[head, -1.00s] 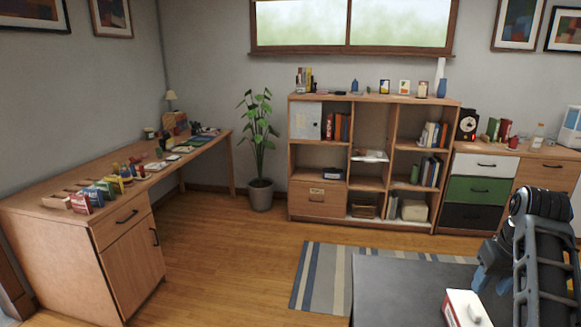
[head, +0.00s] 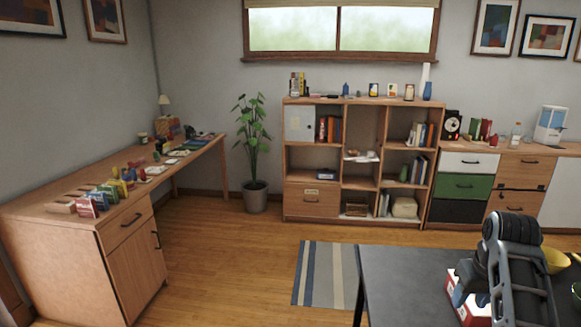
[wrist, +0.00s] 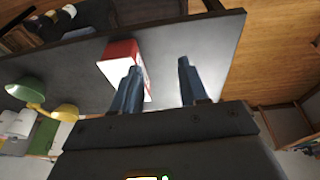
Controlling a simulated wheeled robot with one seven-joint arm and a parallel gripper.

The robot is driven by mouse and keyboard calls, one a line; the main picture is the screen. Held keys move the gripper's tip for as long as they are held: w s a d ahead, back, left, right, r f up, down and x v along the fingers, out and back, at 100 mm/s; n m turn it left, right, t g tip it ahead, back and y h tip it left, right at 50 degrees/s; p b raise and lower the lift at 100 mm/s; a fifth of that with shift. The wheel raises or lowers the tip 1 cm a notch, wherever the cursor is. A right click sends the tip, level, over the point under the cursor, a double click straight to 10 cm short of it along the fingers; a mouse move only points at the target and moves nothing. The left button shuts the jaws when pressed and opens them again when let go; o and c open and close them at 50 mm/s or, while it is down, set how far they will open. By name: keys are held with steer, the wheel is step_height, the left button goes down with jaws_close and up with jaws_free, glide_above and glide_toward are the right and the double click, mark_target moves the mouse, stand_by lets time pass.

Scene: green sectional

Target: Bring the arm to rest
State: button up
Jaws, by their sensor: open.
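My gripper (wrist: 157,80) is open, its two blue fingers apart with nothing between their tips, above the dark tabletop. In the head view, the gripper (head: 470,287) is partly hidden at the lower right, with my arm in front of it. A red and white box (wrist: 122,62) stands on the table just beyond the left finger in the wrist view. I cannot tell whether the finger touches it. In the head view, the box (head: 465,312) is partly covered by my arm.
The dark table (head: 405,275) has a bare left part. A wooden desk (head: 70,225) with small items stands left, a bookcase (head: 310,215) at the back. The middle floor is clear.

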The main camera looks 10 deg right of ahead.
steer(key=s+a+f+n+t+h, duration=0.1)
steer(key=s+a+f+t, duration=0.1)
steer(key=s+a+f, duration=0.4)
steer(key=s+a+f+n+t, duration=0.1)
steer(key=s+f+t, duration=0.15)
steer(key=s, duration=0.45)
steer(key=s+a+f+n+t+h, duration=0.1)
steer(key=s+a+f, duration=0.35)
steer(key=s, duration=0.25)
steer(key=s+a+r+t+y, duration=0.1)
steer(key=s+a+r+t, duration=0.1)
steer(key=s+a+r, duration=0.2)
steer(key=s+a+r+t+y, duration=0.1)
steer(key=s+a+r, duration=0.3)
steer(key=s+r, duration=0.4)
steer(key=s+a+r+t+y, duration=0.1)
steer(key=s+a+r+t, duration=0.2)
steer(key=s+r, duration=0.3)
steer(key=s+a, duration=0.1)
steer(key=s, duration=0.3)
steer(key=shift+s+a+r+t, duration=0.2)
steer(key=shift+a+r+t, duration=0.15)
steer(key=shift+r, duration=0.05)
